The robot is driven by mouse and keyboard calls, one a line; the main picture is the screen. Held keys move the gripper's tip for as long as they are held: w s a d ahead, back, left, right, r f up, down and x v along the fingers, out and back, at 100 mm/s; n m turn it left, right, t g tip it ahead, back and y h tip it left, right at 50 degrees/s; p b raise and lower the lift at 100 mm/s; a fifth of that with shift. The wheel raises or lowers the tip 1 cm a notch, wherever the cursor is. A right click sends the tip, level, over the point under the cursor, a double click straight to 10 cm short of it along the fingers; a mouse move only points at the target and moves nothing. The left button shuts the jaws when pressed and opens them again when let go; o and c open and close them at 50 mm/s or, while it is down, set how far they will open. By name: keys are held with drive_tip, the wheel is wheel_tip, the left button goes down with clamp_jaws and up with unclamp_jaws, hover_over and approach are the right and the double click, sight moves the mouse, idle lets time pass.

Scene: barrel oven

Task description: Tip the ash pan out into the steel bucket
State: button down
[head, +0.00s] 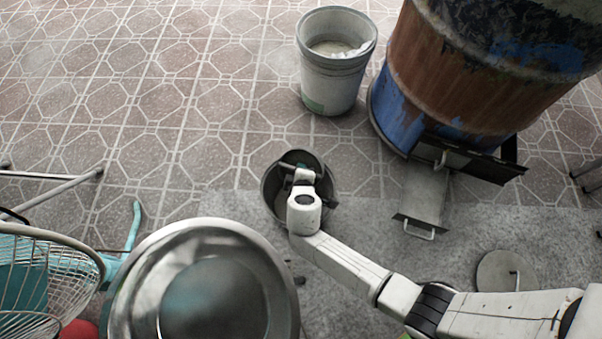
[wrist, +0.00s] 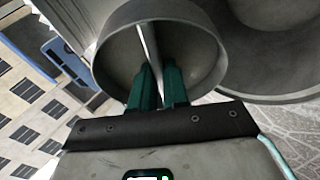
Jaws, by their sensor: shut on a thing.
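A flat grey metal tray with a wire handle, apparently the ash pan (head: 424,196), sticks out from under the barrel oven in the head view. A dark grey metal bucket (head: 272,197) stands on the floor left of it, apparently the steel bucket. My gripper (head: 300,172) is over this bucket's mouth, and my wrist hides much of the inside. In the wrist view my green fingers (wrist: 160,82) are shut on a thin bar of a round, rimmed grey metal piece (wrist: 200,45). I cannot tell what this piece is.
The rusty, blue-painted barrel oven (head: 480,75) stands at upper right. A pale bucket (head: 330,80) stands behind the dark one. A large steel bowl (head: 135,280) and a fan (head: 60,250) are at lower left. A round lid (head: 495,272) lies at lower right. Upper-left tiles are clear.

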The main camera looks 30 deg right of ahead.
drive_tip(key=shift+s+a+f+n+t+h+b, duration=0.25)
drive_tip(key=shift+t+h+b, duration=0.35)
drive_tip(key=shift+b, duration=1.45)
drive_tip(key=shift+w+a+f+n+t+h+b, duration=0.1)
drive_tip(key=shift+f+t+h+b, duration=0.35)
drive_tip(key=shift+b, duration=1.55)
drive_tip(key=b, duration=0.2)
drive_tip(key=t+h+b, duration=0.1)
drive_tip(key=b, duration=0.1)
drive_tip(key=t+h+b, duration=0.1)
drive_tip(key=b, duration=0.1)
drive_tip(key=shift+s+a+f+n+t+b, duration=0.15)
drive_tip(key=shift+s+a+n+t+b, duration=0.1)
drive_tip(key=shift+b, duration=0.05)
drive_tip(key=shift+s+f+t+h+b, duration=0.1)
drive_tip(key=shift+t+h+b, duration=0.3)
drive_tip(key=shift+b, duration=0.75)
drive_tip(key=shift+a+n+h, duration=0.1)
drive_tip(key=shift+n+h, duration=0.15)
drive_tip(key=shift+n, duration=0.05)
drive_tip(key=shift+s+a+f+n+t+h, duration=0.15)
drive_tip(key=shift+n+t+h, duration=0.35)
drive_tip(key=shift+t, duration=0.5)
drive_tip(key=shift+s+a+f+n+t+h, duration=0.1)
drive_tip(key=shift+a+f+n+t+h, duration=0.15)
drive_tip(key=shift+t+h, duration=0.55)
drive_tip(key=shift+d+t, duration=0.1)
drive_tip(key=shift+t, duration=0.2)
drive_tip(key=shift+w+r, duration=0.1)
drive_tip(key=shift+r, duration=0.1)
